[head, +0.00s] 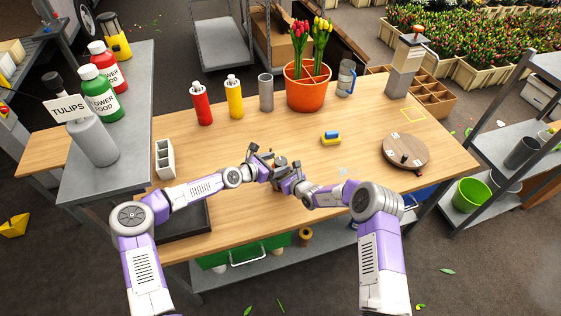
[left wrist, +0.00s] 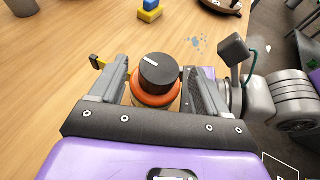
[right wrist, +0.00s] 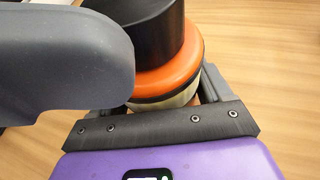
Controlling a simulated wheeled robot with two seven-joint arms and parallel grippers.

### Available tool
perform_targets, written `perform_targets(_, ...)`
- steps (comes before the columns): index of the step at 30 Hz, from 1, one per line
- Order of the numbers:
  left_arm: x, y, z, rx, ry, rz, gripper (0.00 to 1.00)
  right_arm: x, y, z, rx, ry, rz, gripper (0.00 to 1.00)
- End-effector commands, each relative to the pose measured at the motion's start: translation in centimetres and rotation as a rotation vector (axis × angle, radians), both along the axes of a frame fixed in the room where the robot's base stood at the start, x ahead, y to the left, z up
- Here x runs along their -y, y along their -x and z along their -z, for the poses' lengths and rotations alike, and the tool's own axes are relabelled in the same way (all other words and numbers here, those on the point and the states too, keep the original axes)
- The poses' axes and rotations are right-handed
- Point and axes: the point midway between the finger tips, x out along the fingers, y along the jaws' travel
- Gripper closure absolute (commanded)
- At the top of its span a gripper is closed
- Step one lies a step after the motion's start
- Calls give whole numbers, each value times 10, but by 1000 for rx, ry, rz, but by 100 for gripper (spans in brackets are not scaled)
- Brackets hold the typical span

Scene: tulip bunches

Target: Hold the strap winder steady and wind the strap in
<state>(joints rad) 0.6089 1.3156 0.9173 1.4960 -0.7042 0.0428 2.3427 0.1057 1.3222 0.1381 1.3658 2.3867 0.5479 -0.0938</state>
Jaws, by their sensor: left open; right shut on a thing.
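The strap winder shows in the left wrist view as a black knob (left wrist: 158,72) with a white mark, on top of an orange body (left wrist: 155,99). My left gripper (left wrist: 160,82) is open, with one finger on each side of the knob; I cannot tell whether they touch it. A short yellow piece (left wrist: 97,62), maybe strap, shows beside the left finger. In the right wrist view my right gripper (right wrist: 165,100) is shut on the winder's body (right wrist: 180,95), below the knob (right wrist: 150,25). A grey rounded part hides its left finger. In the head view both grippers meet mid-table and mostly hide the winder.
A blue and yellow block (head: 331,138) and a round wooden board (head: 405,152) lie to the right. An orange pot of tulips (head: 307,90), a red bottle (head: 201,103) and a yellow bottle (head: 234,97) stand behind. A white holder (head: 165,160) stands left. The wood between is clear.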

Motion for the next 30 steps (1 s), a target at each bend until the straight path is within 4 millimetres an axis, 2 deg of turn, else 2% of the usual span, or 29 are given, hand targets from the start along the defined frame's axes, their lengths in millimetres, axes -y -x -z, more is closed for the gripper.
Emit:
perform_targets(7, 17, -15, 9, 1, 1, 0, 24, 0, 0, 0, 1, -1, 0, 67)
perform_targets(17, 19, -17, 10, 0, 0, 0, 24, 0, 0, 0, 1, -1, 0, 67)
perform_targets(20, 19, -17, 10, 0, 0, 0, 36, 0, 0, 0, 1, -1, 0, 67)
perform_targets(27, 19, -17, 10, 0, 0, 0, 73, 0, 0, 0, 1, -1, 0, 67)
perform_targets(30, 18, -17, 10, 1, -1, 0, 76, 0, 0, 0, 1, -1, 0, 67)
